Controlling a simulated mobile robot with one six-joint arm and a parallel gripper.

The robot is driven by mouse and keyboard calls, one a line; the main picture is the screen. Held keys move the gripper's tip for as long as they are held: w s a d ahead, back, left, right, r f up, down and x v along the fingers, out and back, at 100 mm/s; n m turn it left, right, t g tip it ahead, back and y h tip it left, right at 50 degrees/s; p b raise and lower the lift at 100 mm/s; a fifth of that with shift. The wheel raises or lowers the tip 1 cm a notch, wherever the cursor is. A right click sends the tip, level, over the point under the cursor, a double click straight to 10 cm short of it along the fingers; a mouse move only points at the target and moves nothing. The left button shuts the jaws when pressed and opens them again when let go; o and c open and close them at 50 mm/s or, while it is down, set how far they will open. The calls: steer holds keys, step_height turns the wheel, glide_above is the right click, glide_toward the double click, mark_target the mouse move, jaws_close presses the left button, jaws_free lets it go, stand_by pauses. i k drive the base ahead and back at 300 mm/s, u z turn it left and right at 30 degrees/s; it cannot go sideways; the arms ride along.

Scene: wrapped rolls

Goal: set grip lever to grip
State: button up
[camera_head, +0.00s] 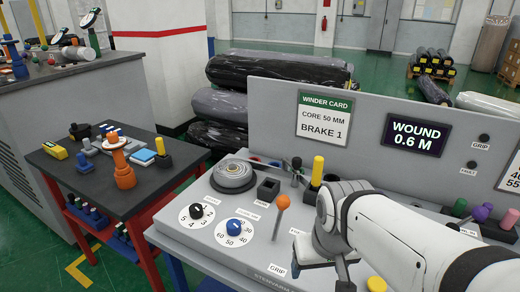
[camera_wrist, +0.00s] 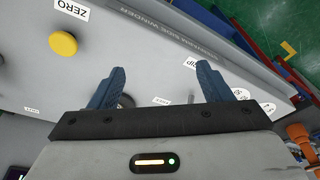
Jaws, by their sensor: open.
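The grip lever (camera_head: 282,202) is a thin rod with an orange ball knob, rising from the grey winder console (camera_head: 215,248). It stands nearly upright, and a white GRIP label (camera_head: 276,268) lies in front of its base. I cannot tell from its slight lean which setting it is in. My gripper (camera_wrist: 160,70) has its two blue fingers apart over the console top, with nothing between them. In the head view my white arm hides most of the gripper, to the right of the lever. The GRIP label (camera_wrist: 189,64) also shows near the right finger in the wrist view.
A yellow button (camera_wrist: 63,43) is by the ZERO label. The upright panel (camera_head: 270,95) stands behind. A dark side table (camera_head: 115,170) is at left.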

mark_target(283, 203)
steer(key=k, duration=1.3)
steer(key=u, duration=0.55)
steer(key=i, duration=1.7)
steer(key=z, duration=0.5)
